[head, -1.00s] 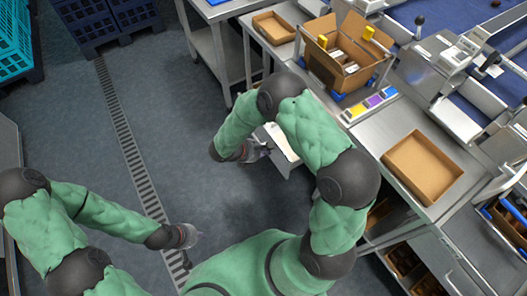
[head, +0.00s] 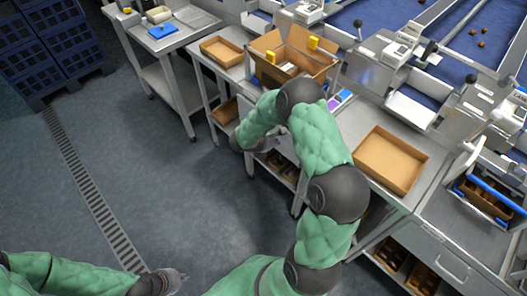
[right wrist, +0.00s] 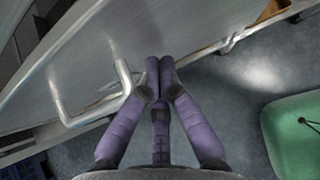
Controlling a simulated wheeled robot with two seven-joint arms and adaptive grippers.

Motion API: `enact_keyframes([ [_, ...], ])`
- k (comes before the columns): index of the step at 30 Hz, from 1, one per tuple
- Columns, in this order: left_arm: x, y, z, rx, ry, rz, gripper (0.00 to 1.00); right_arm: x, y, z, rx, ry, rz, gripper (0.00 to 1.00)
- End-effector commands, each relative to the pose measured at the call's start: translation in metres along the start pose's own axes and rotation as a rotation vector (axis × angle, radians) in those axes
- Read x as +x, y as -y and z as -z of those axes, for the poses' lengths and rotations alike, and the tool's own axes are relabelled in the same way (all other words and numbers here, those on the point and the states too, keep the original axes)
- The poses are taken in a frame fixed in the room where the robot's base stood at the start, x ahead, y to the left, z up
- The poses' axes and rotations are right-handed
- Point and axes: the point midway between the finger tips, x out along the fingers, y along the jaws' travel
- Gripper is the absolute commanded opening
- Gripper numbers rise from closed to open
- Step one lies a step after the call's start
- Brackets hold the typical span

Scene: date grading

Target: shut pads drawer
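The pads drawer's steel front (right wrist: 85,65), with its bar handle (right wrist: 98,108), fills the left and upper part of the right wrist view. My right gripper (right wrist: 160,64) has its purple fingers together beside the handle's end, with nothing visible between them. In the head view my right forearm reaches to the bench's front, hiding most of the drawer there; no pulled-out tray shows. Whether the drawer is fully flush cannot be told. My left gripper (head: 176,277) is low at the bottom left, over the floor and away from the benches; its fingers are too small to read.
An open carton (head: 290,55) and a shallow cardboard tray (head: 391,158) stand on the steel benches. Another drawer with a bar handle (head: 447,268) is at the lower right. A side table (head: 165,38) stands at the back.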

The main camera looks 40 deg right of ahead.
Motion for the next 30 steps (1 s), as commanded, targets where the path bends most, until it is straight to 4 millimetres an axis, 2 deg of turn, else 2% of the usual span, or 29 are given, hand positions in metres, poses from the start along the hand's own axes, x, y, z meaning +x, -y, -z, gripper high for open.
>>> enact_keyframes([
  [6,0.003,0.001,0.000,0.000,0.000,0.000,0.00,0.014,0.000,-0.014,0.002,0.001,0.000,0.00],
  [14,0.003,0.001,0.000,0.000,0.000,0.000,0.00,0.018,0.000,-0.018,0.001,0.001,0.000,0.00],
  [25,0.003,0.001,0.000,0.000,0.000,0.000,0.00,0.016,-0.001,-0.017,0.002,0.003,0.000,0.00],
  [30,0.004,0.002,0.000,0.000,0.000,0.000,0.00,0.006,-0.007,-0.006,0.000,0.000,0.000,0.00],
])
